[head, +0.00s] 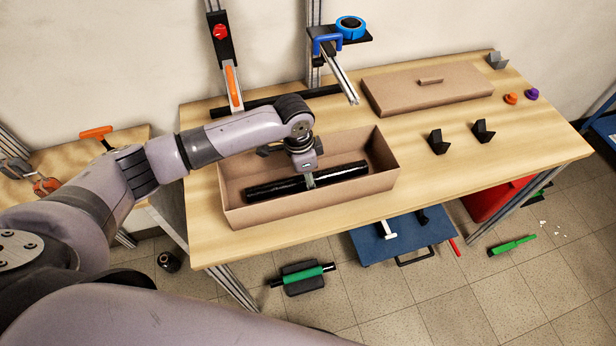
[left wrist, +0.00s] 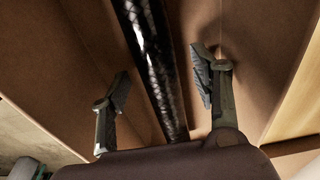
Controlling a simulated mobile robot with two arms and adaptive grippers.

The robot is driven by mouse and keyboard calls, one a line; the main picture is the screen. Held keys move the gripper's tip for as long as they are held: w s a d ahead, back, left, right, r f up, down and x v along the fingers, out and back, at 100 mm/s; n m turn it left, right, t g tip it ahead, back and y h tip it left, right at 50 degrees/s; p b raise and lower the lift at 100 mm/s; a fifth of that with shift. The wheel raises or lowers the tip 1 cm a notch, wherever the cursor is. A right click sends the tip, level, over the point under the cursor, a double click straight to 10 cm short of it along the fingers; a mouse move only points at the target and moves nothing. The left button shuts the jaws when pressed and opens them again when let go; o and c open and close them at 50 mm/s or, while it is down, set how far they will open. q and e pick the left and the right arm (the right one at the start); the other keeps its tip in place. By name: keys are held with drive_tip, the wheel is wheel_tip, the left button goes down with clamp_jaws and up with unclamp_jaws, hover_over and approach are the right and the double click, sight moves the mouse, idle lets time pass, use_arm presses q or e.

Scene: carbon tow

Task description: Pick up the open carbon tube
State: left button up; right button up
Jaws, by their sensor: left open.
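A long black carbon tube (head: 342,172) with a glossy woven surface lies in an open brown cardboard box (head: 300,213) on the table. My left gripper (head: 310,180) points down into the box over the tube's middle and hides part of it. In the left wrist view the tube (left wrist: 148,50) runs between the two spread fingers of my left gripper (left wrist: 161,82), with a gap on both sides. I cannot tell how far the fingertips are above the tube. My right gripper is in neither view.
A closed brown box or lid (head: 405,95) lies at the back right. Two black holders (head: 438,142) stand right of the open box. Behind it are a black bar (head: 262,100) and a clamp stand with a blue tape roll (head: 350,24). The table's front right is clear.

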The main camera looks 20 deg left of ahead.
use_arm(q)
drive_tip(key=shift+f, duration=0.2)
drive_tip(key=c, duration=1.3)
clamp_jaws()
drive_tip(key=shift+r, duration=0.15)
